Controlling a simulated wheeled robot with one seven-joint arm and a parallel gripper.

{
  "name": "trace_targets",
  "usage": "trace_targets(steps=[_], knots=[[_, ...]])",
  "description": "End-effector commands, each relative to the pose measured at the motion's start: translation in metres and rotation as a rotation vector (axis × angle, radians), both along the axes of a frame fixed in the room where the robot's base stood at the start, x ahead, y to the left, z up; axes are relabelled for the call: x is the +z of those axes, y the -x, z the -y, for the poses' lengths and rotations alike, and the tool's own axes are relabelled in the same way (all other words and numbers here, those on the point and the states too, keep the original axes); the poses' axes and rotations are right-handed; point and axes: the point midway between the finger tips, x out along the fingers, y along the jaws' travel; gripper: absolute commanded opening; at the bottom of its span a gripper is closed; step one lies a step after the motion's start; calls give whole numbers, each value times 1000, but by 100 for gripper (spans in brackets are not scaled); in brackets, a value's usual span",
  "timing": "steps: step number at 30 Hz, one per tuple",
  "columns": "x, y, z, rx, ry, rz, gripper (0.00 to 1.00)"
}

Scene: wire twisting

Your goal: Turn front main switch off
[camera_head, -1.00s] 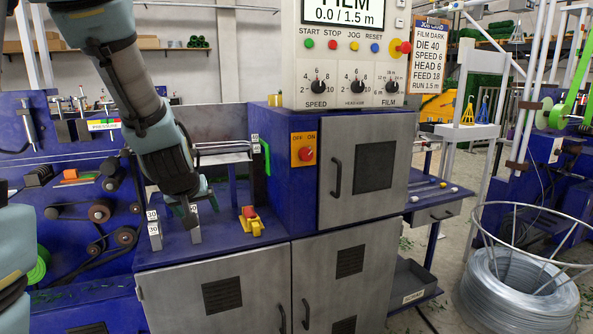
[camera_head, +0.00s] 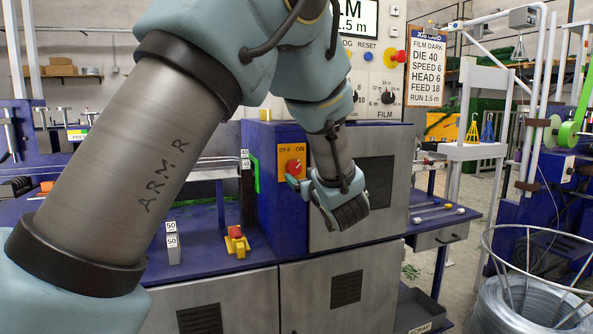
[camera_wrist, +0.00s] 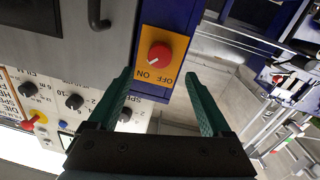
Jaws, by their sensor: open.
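The main switch is a red round knob (camera_head: 294,166) on an orange plate (camera_head: 284,152) lettered OFF and ON. The plate is on the blue front of the machine cabinet. In the wrist view the knob (camera_wrist: 159,55) is just beyond my fingertips, roughly centred between them, and the lettering is upside down. In the head view my gripper (camera_head: 293,181) is close by the switch, and my wrist hides part of the cabinet door.
A grey cabinet door (camera_head: 392,200) is beside the switch. The control panel (camera_head: 377,60) is above, partly hidden by my arm. A red and yellow button (camera_head: 236,240) and a block marked 50 (camera_head: 173,245) stand on the blue bench. A wire coil (camera_head: 530,310) is at lower right.

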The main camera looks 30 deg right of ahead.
Motion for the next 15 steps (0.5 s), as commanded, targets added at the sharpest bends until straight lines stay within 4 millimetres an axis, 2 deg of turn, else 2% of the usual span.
trace_targets(steps=[6,12,15], knots=[[1,-42,8,1,-2,0,83],[1,-65,13,-1,0,-1,83],[0,-71,14,-2,-1,0,83]])
